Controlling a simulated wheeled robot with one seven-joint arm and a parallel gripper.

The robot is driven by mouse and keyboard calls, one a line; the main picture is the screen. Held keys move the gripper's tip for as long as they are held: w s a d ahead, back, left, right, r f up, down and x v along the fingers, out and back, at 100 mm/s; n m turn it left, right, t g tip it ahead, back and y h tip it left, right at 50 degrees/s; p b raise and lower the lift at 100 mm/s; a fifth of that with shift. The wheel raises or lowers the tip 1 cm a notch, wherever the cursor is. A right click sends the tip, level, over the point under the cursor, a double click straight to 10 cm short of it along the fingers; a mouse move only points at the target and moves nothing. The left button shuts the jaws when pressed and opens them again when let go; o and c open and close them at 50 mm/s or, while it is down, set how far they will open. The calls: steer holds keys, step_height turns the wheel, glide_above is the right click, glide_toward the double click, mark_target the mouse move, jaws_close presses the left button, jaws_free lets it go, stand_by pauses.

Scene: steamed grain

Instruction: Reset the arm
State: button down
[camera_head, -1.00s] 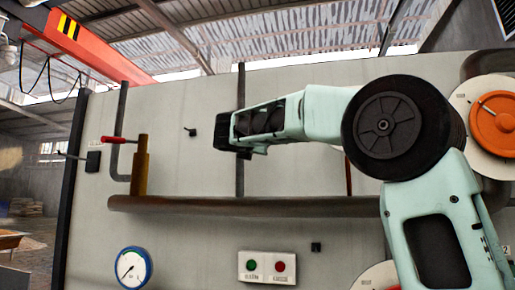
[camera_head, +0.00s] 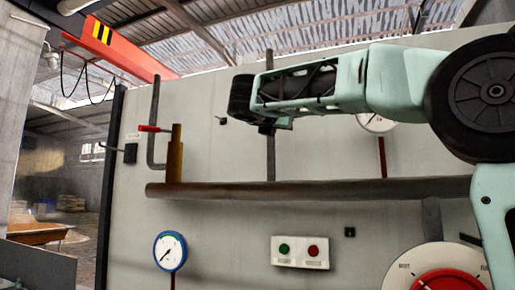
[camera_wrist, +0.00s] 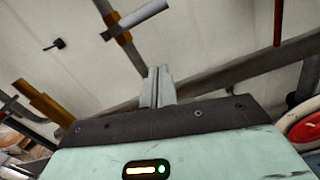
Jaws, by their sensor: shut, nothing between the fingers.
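My pale green arm reaches in from the right in the head view, with its wrist end toward the upper middle. In the wrist view my gripper (camera_wrist: 158,75) shows as two grey fingers side by side, shut with nothing between them. The fingers point toward the grey wall panel (camera_head: 215,235) and appear apart from it. In the head view the fingers are hidden behind the wrist end.
A small black switch (camera_head: 130,153) is at the left.

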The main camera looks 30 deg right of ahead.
steer(key=s+a+f+m+g+y+b, duration=0.1)
steer(key=a+f+y, duration=0.2)
steer(key=a+f, duration=0.55)
steer(key=s+a+f+m+g+y, duration=0.1)
steer(key=a+f+y, duration=0.25)
steer(key=f, duration=0.95)
steer(key=s+a+f+m+g+y+b, duration=0.1)
steer(key=a+f+y, duration=0.35)
steer(key=f, duration=0.65)
steer(key=s+a+f+m+g+y, duration=0.1)
steer(key=s+a+f+m+g, duration=0.1)
steer(key=s+f, duration=0.7)
steer(key=s+a+f+m+g+y+b, duration=0.1)
steer(key=s+a+f+m+g+y, duration=0.1)
steer(key=s+a+f+m, duration=0.3)
steer(key=s+a+f+m+g+y+b, duration=0.1)
steer(key=s+a+f+m+g, duration=0.2)
steer(key=s+f, duration=0.9)
steer(key=shift+s+a+f+m+g, duration=0.15)
steer(key=shift+s+f+m+g, duration=0.25)
steer(key=shift+s+m+g, duration=0.5)
steer(key=shift+w+t, duration=0.1)
steer(key=shift+t, duration=0.2)
